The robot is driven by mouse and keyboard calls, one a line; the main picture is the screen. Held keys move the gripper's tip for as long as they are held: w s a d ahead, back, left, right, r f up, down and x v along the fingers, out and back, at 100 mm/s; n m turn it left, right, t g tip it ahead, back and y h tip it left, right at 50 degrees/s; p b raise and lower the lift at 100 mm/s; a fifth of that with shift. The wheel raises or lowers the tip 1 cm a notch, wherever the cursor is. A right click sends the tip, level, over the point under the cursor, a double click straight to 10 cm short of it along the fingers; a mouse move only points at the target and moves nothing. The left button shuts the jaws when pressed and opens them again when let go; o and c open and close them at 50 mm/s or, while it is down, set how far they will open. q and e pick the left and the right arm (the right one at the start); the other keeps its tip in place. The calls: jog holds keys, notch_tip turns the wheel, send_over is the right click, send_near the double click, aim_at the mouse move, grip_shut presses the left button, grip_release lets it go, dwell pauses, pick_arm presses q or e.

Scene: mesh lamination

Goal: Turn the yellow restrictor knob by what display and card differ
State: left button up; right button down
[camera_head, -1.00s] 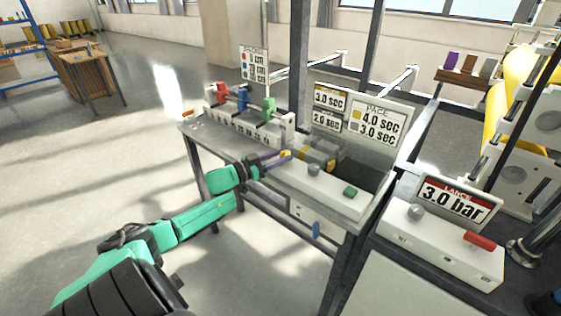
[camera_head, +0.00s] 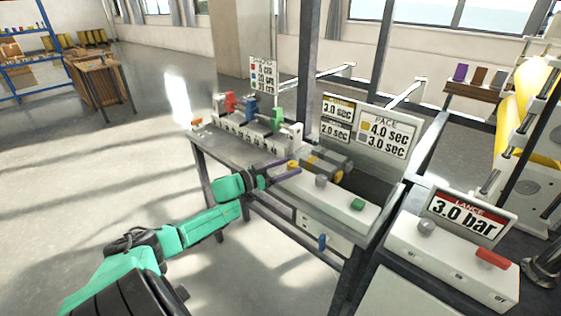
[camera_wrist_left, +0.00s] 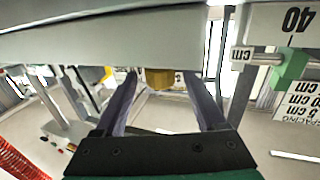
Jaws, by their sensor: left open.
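The yellow restrictor knob (camera_head: 292,164) is on the front of the white bench unit. It also shows in the left wrist view (camera_wrist_left: 160,78), between my finger tips with gaps on both sides. My left gripper (camera_head: 288,169) is open around the knob, its purple fingers apart; it shows in the wrist view too (camera_wrist_left: 162,100). The display with a yellow header (camera_head: 338,107) reads 3.0 sec; one below (camera_head: 336,130) reads 2.0 sec. The PACE card (camera_head: 387,134) reads 4.0 sec by a yellow square and 3.0 sec by a grey one. My right gripper is not in view.
A grey knob (camera_head: 321,181) and a green button (camera_head: 357,204) sit on the unit's top. A blue knob (camera_head: 322,242) is below. The LANCE display (camera_head: 462,213) reads 3.0 bar above a white box at right. Red, blue and green clamps stand behind. Open floor lies left.

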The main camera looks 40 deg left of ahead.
pick_arm(q)
jog(key=p+v, duration=0.2)
jog(key=v, duration=1.2)
jog(key=shift+s, duration=0.15)
jog(key=s+a+f+n+g+y, duration=0.1)
jog(key=s+f+n+g+y, duration=0.2)
jog(key=f, duration=0.7)
jog(key=s+f+g+y, duration=0.1)
jog(key=s+f+y, duration=0.1)
jog(key=s+f, duration=0.6)
jog(key=s+a+f+n+g+y, duration=0.1)
jog(key=s+f+n+g+y, duration=0.15)
jog(key=f, duration=0.95)
jog(key=s+d+f+m+g+h, duration=0.1)
jog(key=s+d+f+m+g, duration=0.1)
jog(key=s+d+f+g, duration=0.3)
jog(key=s+d+f+m+g+h, duration=0.1)
jog(key=s+d+f+g, duration=0.3)
jog(key=s+d+f, duration=0.9)
jog(key=d+f+m, duration=0.1)
jog(key=d+f, duration=0.1)
jog(key=d, duration=0.5)
jog(key=shift+g, duration=0.35)
